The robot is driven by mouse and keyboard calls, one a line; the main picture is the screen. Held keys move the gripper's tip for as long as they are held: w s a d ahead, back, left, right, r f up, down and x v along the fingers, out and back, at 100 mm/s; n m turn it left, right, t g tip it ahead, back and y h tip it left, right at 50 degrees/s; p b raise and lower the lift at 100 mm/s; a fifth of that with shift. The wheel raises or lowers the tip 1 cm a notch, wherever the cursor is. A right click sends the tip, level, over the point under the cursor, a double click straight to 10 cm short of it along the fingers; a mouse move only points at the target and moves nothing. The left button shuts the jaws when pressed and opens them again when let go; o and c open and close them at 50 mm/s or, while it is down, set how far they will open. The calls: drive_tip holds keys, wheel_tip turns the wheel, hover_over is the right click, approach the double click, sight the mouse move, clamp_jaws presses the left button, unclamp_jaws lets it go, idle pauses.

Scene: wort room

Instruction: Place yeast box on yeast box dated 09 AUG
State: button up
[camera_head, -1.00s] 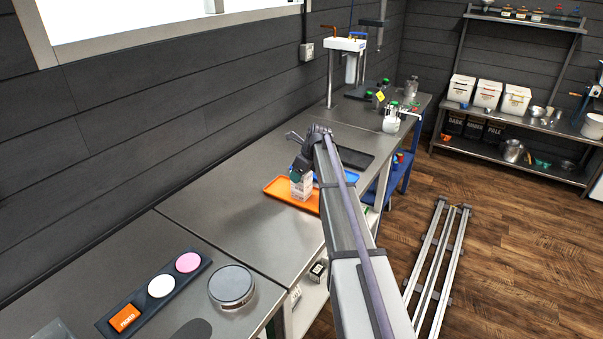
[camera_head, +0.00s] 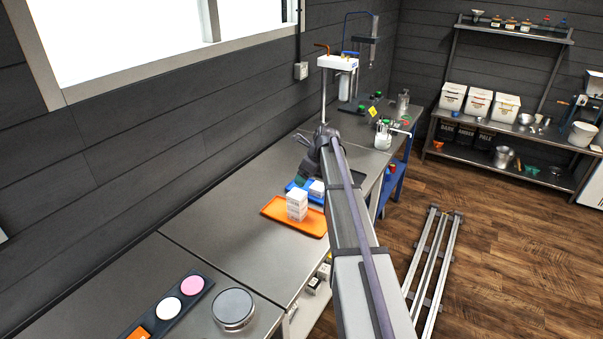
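White yeast boxes (camera_head: 297,205) stand stacked on the orange tray (camera_head: 314,229) on the steel bench. Another white box (camera_head: 317,188) sits on the blue tray (camera_head: 293,186) just behind, partly hidden by my arm. The dates on the boxes are too small to read. My gripper (camera_head: 303,181) is over the blue tray, behind the stack and just left of the white box there. Its fingers are small and dark, so I cannot see whether they are open or hold anything.
A dark strip with a pink disc (camera_head: 192,285), a white disc and an orange block lies near the bench's front, beside a round metal tin (camera_head: 233,308). A filter stand (camera_head: 338,64) and glass bottle (camera_head: 383,136) stand farther back. Bare bench lies left of the trays.

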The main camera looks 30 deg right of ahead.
drive_tip(key=s+a+n+g+h, duration=0.1)
drive_tip(key=s+a+n+g, duration=0.1)
drive_tip(key=s+a+n, duration=1)
drive_tip(key=s+a+n+g+h, duration=0.1)
drive_tip(key=s+a+n+g, duration=0.1)
drive_tip(key=s+a+n, duration=1.1)
drive_tip(key=s+n, duration=0.4)
drive_tip(key=s, duration=0.2)
drive_tip(key=shift+s+a+f+n, duration=0.3)
drive_tip(key=shift+s+f, duration=0.1)
wheel_tip(320, 180, down, 7)
drive_tip(key=b, duration=0.7)
drive_tip(key=shift+r, duration=0.2)
